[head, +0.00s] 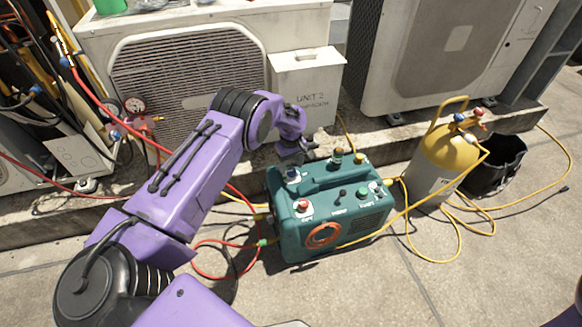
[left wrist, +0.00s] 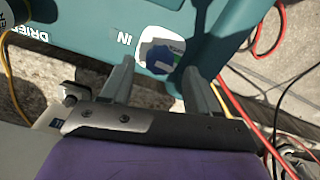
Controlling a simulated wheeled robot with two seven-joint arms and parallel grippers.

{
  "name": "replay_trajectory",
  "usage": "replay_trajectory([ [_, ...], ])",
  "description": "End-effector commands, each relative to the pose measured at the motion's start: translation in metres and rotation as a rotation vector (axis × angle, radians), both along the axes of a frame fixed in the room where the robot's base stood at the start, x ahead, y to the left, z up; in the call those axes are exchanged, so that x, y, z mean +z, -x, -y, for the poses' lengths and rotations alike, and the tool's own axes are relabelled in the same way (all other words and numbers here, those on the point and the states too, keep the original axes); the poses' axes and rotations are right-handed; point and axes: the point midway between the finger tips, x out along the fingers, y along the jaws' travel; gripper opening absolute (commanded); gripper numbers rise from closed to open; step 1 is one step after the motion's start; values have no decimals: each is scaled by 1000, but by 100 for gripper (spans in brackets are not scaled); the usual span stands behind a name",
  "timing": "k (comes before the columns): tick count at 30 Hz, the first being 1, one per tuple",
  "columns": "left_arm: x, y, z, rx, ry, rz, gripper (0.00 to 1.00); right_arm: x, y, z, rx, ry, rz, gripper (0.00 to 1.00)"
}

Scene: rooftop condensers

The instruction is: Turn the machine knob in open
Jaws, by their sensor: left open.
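The teal recovery machine (head: 290,235) stands on the concrete in the head view, with several knobs on its top and front. In the head view the left gripper (head: 296,152) is above and behind that knob, partly hidden by the wrist. My right gripper is not in view.
A yellow gas cylinder (head: 446,160) and a black bucket (head: 493,167) stand right of the machine. Red and yellow hoses cross the floor around it. Condenser units, one with a grey grille (head: 185,75), stand behind. The floor at front right is mostly clear.

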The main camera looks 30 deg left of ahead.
Motion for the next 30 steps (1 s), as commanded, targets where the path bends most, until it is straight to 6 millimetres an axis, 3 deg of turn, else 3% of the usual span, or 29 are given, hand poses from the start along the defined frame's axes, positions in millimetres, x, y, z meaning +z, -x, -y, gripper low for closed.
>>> replay_trajectory([
  [1, 19, -1, 0, 0, 1, 3, 60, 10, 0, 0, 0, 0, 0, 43],
  [3, 37, 0, 0, 0, 0, 2, 60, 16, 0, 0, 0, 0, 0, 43],
  [10, 78, 1, -1, 2, -1, 0, 60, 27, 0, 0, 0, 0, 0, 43],
  [30, 84, 1, -1, 2, -1, 0, 60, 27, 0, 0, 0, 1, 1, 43],
])
